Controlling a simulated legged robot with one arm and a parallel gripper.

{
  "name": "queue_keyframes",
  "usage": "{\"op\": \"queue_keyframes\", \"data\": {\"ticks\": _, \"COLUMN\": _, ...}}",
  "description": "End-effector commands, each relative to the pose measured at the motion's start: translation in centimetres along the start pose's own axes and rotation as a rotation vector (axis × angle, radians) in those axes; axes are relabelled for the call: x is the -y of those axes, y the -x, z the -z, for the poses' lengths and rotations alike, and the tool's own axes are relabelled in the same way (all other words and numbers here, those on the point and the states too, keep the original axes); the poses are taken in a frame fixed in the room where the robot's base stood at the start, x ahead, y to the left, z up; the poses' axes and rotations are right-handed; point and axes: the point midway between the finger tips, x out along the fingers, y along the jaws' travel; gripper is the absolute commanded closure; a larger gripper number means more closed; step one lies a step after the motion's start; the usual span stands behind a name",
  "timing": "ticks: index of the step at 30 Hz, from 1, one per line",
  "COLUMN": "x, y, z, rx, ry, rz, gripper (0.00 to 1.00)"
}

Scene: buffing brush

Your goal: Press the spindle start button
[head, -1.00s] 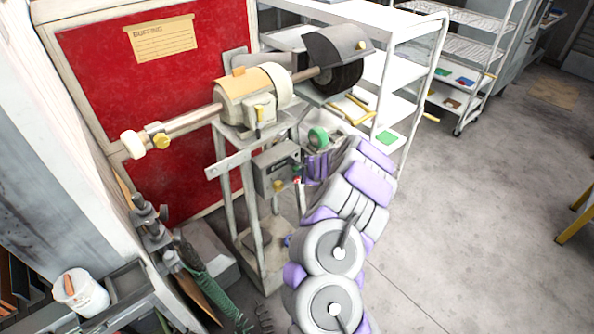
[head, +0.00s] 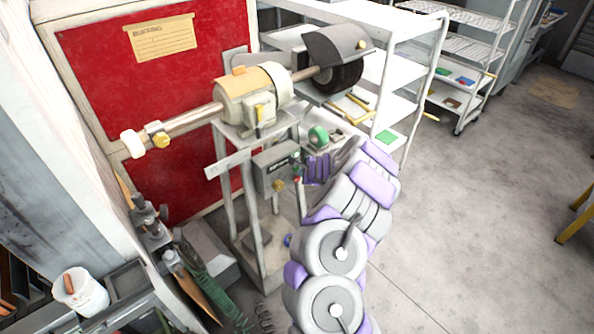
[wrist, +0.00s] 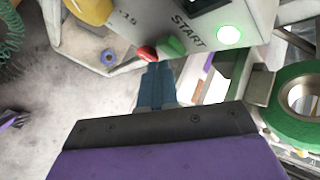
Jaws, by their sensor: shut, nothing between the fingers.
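The grey control box (head: 275,171) hangs on the front of the buffing machine's stand. In the wrist view, its face carries the word START, a green button (wrist: 171,46), a red button (wrist: 147,54) beside it and a brightly lit green lamp (wrist: 229,34). My gripper (wrist: 159,66) is shut and empty, its blue fingertips just short of the green and red buttons in the picture. I cannot tell whether they touch. In the head view my gripper (head: 317,168) is right of the box, with its fingertips hard to make out.
The buffing motor (head: 252,95) sits on top of the stand, with a dark wheel under a hood (head: 336,48). A yellow knob (wrist: 92,10) sticks out of the box. A green tape roll (wrist: 300,100) lies right of my gripper. Open floor lies to the right.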

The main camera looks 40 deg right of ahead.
Motion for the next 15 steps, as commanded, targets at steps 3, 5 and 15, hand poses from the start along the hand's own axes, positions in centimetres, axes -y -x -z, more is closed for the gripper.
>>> {"op": "queue_keyframes", "data": {"ticks": 3, "x": -0.26, "y": 0.33, "z": 0.29, "rx": 0.000, "ry": -0.002, "rz": 0.001, "gripper": 1.00}}
{"op": "queue_keyframes", "data": {"ticks": 5, "x": -0.30, "y": 0.40, "z": 0.33, "rx": 0.000, "ry": -0.002, "rz": 0.001, "gripper": 1.00}}
{"op": "queue_keyframes", "data": {"ticks": 15, "x": -0.46, "y": 0.67, "z": 0.52, "rx": 0.000, "ry": -0.003, "rz": 0.001, "gripper": 1.00}}
